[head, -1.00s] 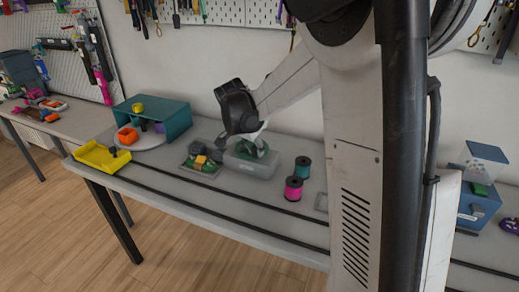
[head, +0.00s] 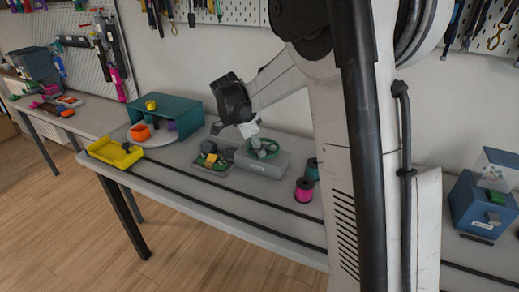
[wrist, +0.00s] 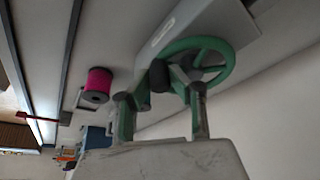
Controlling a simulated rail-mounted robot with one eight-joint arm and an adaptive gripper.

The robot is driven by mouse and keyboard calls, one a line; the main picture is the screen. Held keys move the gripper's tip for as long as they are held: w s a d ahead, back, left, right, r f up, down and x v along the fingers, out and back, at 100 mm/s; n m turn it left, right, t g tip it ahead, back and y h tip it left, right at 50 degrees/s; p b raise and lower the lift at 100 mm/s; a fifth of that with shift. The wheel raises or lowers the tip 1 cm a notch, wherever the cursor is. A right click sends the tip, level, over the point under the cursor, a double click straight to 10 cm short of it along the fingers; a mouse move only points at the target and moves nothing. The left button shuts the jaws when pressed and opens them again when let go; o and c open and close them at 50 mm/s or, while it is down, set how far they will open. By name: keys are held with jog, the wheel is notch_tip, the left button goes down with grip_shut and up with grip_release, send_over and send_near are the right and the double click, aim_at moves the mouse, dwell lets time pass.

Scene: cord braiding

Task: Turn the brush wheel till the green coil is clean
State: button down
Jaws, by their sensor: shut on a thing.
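The brush wheel is a green spoked wheel (head: 264,148) on a grey box (head: 270,165). In the wrist view the wheel (wrist: 228,68) fills the upper middle, beside the box (wrist: 168,30). My gripper (head: 256,142) reaches down onto the wheel from above. In the wrist view my gripper's fingers (wrist: 163,100) stand either side of a dark, knob-like part near the rim and are shut on the wheel. The exact contact is hard to see. I cannot pick out a green coil for certain; its state of cleanness does not show.
A tray (head: 198,168) with green, yellow and black pieces lies left of the box. A magenta spool (head: 304,190) and a partly hidden teal spool (head: 312,168) stand to its right. Farther left are a teal shelf (head: 185,118) and a yellow holder (head: 115,153). A blue box (head: 475,205) stands far right.

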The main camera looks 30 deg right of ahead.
jog(key=c, duration=1.6)
grip_release()
jog(key=v, duration=1.2)
